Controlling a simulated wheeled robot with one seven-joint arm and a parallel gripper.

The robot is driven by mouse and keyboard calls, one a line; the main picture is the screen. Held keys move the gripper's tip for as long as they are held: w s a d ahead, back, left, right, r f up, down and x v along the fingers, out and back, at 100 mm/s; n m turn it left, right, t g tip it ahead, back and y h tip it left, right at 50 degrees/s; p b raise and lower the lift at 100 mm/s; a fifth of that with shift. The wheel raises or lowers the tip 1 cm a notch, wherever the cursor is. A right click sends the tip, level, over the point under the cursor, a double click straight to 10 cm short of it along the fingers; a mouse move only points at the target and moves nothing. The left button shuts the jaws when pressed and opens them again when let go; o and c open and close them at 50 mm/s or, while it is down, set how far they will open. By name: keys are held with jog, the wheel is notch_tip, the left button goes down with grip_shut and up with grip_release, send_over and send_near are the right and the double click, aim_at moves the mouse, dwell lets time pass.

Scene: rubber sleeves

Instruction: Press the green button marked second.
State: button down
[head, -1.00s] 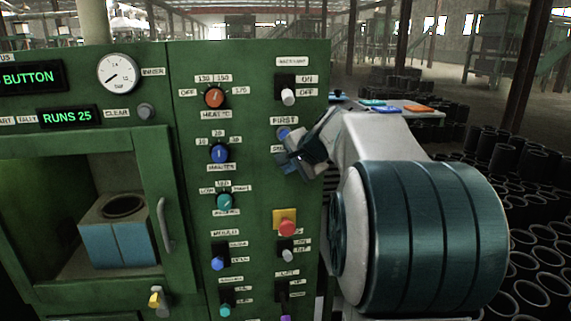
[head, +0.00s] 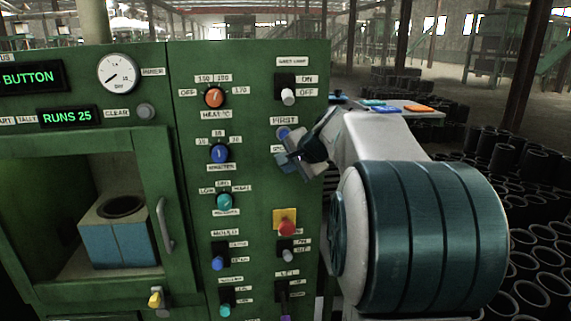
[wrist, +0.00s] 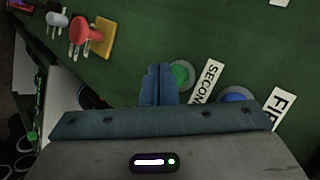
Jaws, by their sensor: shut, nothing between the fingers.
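The green button (wrist: 182,73) sits on the green panel beside a white label reading SECOND (wrist: 207,82) in the wrist view. My gripper (wrist: 158,68) is shut and empty, its fingertips just left of the green button in that view. The fingers overlap the button's edge in the picture; I cannot tell whether they touch it. In the head view my gripper (head: 284,162) is in front of the panel's right part, below the label FIRST (head: 284,120), and hides the green button there.
A blue button (wrist: 233,95) is close by, marked FIRST. A red button on a yellow plate (head: 286,226) is lower on the panel (head: 262,130). A white lamp switch (head: 289,97) is above. Several knobs line the left column. Black sleeves (head: 540,240) stand at right.

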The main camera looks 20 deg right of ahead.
jog(key=shift+w, duration=0.15)
jog(key=shift+w+d, duration=0.1)
jog(key=shift+w, duration=0.2)
jog(key=shift+w+d, duration=0.1)
jog(key=shift+w, duration=0.2)
dwell(0.6)
jog(key=shift+s, duration=0.1)
jog(key=shift+s+a, duration=0.25)
jog(key=shift+s, duration=0.4)
jog(key=shift+s+a+b, duration=0.2)
jog(key=shift+s+b, duration=0.3)
jog(key=shift+s, duration=0.3)
jog(key=shift+s+a+b, duration=0.25)
jog(key=shift+s+b, duration=0.2)
jog(key=shift+s, duration=0.35)
jog(key=shift+s+a+b, duration=0.2)
jog(key=shift+s+b, duration=0.3)
jog(key=shift+s, duration=0.3)
